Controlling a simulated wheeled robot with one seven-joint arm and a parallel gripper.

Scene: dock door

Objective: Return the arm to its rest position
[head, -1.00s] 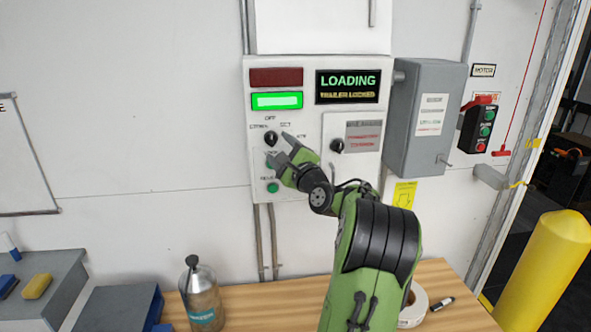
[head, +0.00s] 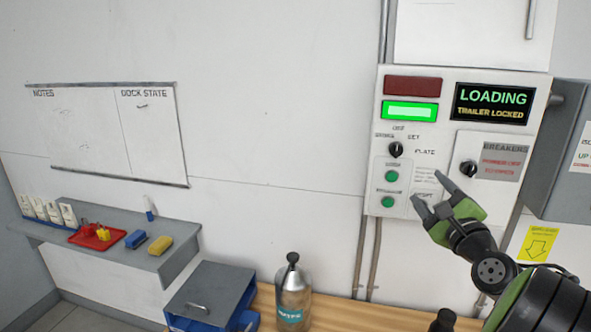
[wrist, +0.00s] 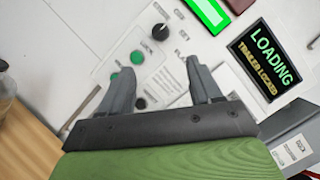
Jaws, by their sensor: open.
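My gripper (head: 430,192) is open and empty in front of the lower part of the white control panel (head: 435,75). In the wrist view its two grey fingers (wrist: 160,85) are spread apart with nothing between them. The panel carries a black selector knob (head: 396,149), two green buttons (head: 391,176), and a lit green lamp under a dark red one. Its display (head: 494,108) reads LOADING, TRAILER LOCKED. The fingers appear apart from the panel face, but the exact gap cannot be told. My green arm reaches in from the lower right of the head view.
A bottle (head: 293,295) stands on the wooden bench (head: 345,318) below the panel. A grey box (head: 212,288) is left of it. A wall shelf (head: 178,262) holds a red tray (head: 97,237) and erasers. A whiteboard (head: 105,135) hangs above it. The wall between whiteboard and panel is clear.

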